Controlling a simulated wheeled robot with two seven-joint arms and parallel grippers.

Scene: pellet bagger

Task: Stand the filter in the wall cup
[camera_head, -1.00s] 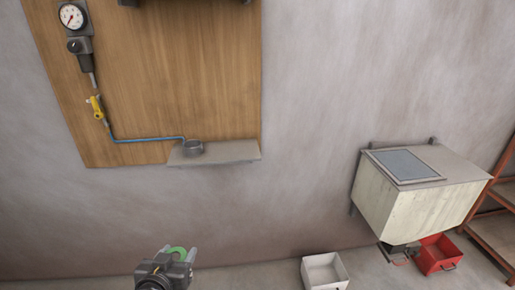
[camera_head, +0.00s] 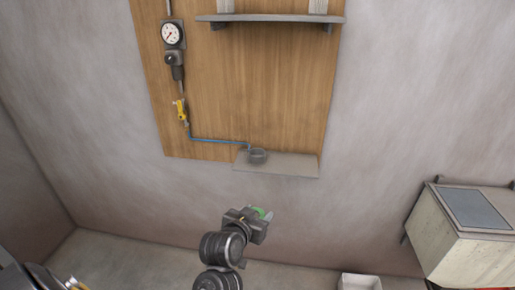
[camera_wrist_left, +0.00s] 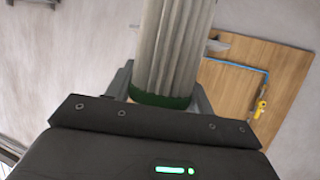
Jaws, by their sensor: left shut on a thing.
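The filter (camera_wrist_left: 175,45) is a pale pleated cylinder with a green end cap, seen in the left wrist view. My left gripper (camera_wrist_left: 160,98) is shut on it near the green end, one finger on each side. In the head view my left gripper (camera_head: 264,214) is below the wall shelf, with only a bit of green showing between its fingers; the rest of the filter is hidden there. The wall cup (camera_head: 258,156) is a small grey round cup at the left of the lower shelf, apart from the filter. My right gripper is not in view.
The lower shelf (camera_head: 290,165) juts from the wooden board (camera_head: 250,95). A blue hose (camera_head: 215,141) runs to the cup from a yellow valve (camera_head: 181,110) below a gauge (camera_head: 172,34). An upper shelf (camera_head: 270,18) is above. A hopper box (camera_head: 460,225) stands right.

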